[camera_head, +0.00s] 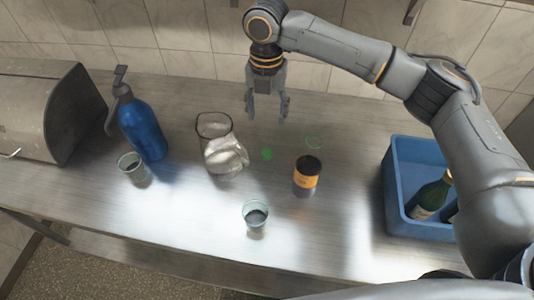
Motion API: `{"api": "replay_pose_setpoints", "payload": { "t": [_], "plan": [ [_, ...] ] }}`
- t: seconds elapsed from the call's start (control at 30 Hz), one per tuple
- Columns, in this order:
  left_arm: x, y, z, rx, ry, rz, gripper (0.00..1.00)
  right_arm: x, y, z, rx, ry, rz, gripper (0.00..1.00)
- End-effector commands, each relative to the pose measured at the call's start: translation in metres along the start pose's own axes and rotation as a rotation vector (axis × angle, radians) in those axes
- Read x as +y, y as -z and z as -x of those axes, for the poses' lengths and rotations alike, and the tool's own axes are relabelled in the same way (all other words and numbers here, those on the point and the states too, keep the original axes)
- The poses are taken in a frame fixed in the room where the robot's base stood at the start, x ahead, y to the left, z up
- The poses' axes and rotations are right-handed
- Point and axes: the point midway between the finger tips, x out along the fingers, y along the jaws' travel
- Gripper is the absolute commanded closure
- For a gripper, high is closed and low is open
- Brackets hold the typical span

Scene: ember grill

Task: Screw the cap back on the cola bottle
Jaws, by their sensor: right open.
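My right gripper (266,117) hangs open and empty, fingers down, above the back of the metal counter. No bottle is clearly marked as cola. A dark green bottle (430,197) leans in the blue crate at the right, partly hidden by the crate and my arm. A short dark container with an orange label (306,180) stands on the counter, to the right of and in front of the gripper. A small green disc (267,154), perhaps a cap, lies in front of the gripper. My left gripper is out of view.
A blue siphon-like bottle (142,127) and a glass (134,169) stand at left. A glass jug (222,150) stands mid-counter; a cup (256,215) is near the front edge. A faint green ring (313,142) lies behind the dark container. The blue crate (400,180) stands right.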

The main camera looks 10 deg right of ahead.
Motion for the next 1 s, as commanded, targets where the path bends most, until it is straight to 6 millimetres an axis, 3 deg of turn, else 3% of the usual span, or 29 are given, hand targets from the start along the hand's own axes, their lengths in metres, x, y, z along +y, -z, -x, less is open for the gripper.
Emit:
{"api": "replay_pose_setpoints", "payload": {
  "t": [0.17,0.4,0.6,1.0],
  "plan": [
    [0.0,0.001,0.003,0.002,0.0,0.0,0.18,0.0,0.0,-0.009,0.002,0.003,-0.001,0.43],
    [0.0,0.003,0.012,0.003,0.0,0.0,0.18,-0.001,0.001,-0.054,0.004,0.004,-0.001,0.43],
    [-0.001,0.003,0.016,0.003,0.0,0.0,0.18,0.0,0.001,-0.081,0.002,0.001,0.0,0.43],
    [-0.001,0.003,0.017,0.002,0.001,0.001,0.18,0.0,0.0,-0.087,0.0,0.001,0.0,0.43]
  ]
}}
